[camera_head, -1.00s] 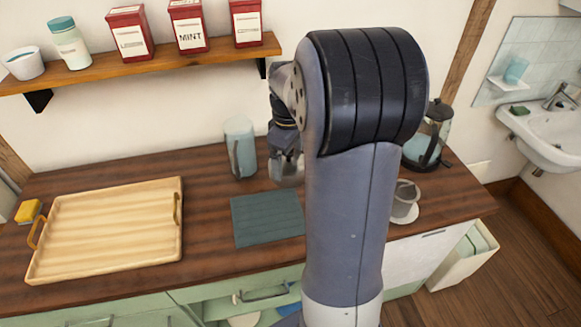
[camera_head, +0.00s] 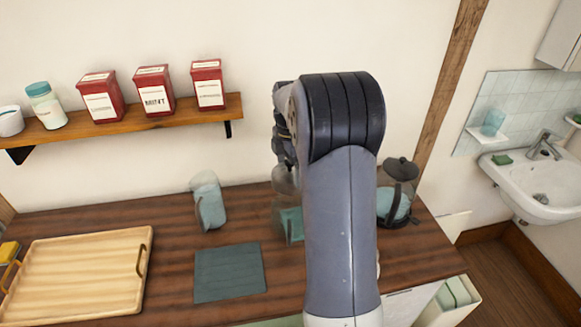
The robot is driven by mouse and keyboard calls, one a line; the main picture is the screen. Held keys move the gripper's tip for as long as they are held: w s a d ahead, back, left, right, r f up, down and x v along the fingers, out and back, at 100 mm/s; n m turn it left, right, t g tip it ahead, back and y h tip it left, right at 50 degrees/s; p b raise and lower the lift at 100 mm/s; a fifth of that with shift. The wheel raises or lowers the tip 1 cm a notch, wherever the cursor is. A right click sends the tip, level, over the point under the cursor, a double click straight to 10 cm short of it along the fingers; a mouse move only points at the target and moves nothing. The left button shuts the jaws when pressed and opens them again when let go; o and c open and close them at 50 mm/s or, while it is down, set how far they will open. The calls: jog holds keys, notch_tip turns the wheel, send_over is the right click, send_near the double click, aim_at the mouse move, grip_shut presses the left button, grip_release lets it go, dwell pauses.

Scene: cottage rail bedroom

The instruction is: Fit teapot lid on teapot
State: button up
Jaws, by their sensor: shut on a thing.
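My gripper (camera_head: 284,158) is left of my upper arm, above the back of the counter, and partly hidden by the arm. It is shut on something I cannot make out. A clear glass shape with teal in it (camera_head: 291,224) shows just below the gripper; I cannot tell whether it is held or stands on the counter. A glass pot with teal contents (camera_head: 393,204), a dark lid and a dark handle stands to the right, partly behind my arm. I cannot clearly identify a separate teapot lid.
A glass jar (camera_head: 208,202) stands at the back of the counter. A dark green mat (camera_head: 229,272) lies in front of it. A wooden tray (camera_head: 75,278) is at left. A shelf (camera_head: 120,127) with red tins hangs above. A sink (camera_head: 535,185) is at far right.

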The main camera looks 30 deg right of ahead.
aim_at(290, 180)
jog(key=shift+f+b, duration=1.45)
jog(key=shift+f, duration=1.3)
jog(key=shift+f, duration=0.2)
jog(key=shift+f+b, duration=0.75)
jog(key=shift+f, duration=0.5)
jog(key=shift+f, duration=0.25)
jog(key=o, duration=0.9)
jog(key=shift+c, duration=0.2)
jog(key=shift+r, duration=0.1)
